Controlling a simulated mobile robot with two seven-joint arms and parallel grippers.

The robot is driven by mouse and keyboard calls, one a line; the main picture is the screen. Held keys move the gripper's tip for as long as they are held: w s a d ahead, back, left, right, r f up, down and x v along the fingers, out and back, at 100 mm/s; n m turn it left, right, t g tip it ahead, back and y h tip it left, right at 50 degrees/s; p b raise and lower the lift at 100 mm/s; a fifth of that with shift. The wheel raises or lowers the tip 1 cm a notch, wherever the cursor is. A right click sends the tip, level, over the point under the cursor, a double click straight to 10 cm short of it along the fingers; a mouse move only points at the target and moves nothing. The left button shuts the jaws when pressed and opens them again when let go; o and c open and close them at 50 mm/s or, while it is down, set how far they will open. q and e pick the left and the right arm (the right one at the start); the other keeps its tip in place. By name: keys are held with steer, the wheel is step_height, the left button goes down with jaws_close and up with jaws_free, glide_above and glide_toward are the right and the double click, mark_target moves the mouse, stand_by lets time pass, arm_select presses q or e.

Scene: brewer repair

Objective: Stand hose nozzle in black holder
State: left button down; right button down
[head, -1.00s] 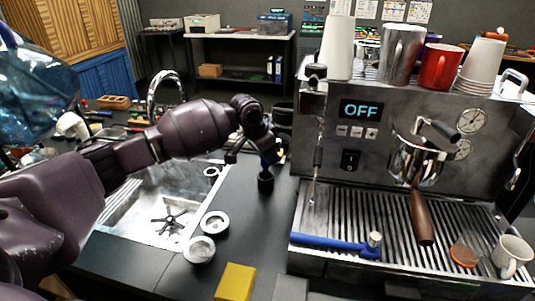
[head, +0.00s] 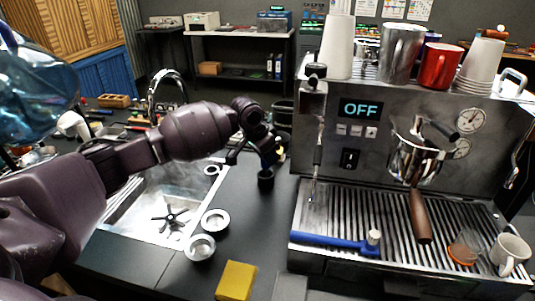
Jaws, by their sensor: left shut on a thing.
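My left gripper (head: 262,152) reaches in from the left over the black counter, between the sink and the coffee machine. A small black cup-like holder (head: 266,180) stands on the counter directly below the nozzle. The nozzle's lower end meets the holder's top in the picture; I cannot tell how deep it sits inside. My right gripper is not in view.
The coffee machine (head: 375,215) with its drip tray stands close on the right. A blue-handled tool (head: 330,243) lies on the tray. The sink (head: 140,212) is on the left, with metal rings (head: 214,221) beside it. A yellow block (head: 236,281) lies in front.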

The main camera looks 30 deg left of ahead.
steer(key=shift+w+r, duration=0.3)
arm_select(q)
steer(key=c, duration=1.1)
jaws_free()
steer(key=o, duration=0.3)
steer(key=shift+o, duration=0.8)
steer(key=o, duration=0.5)
steer(key=shift+c, duration=0.2)
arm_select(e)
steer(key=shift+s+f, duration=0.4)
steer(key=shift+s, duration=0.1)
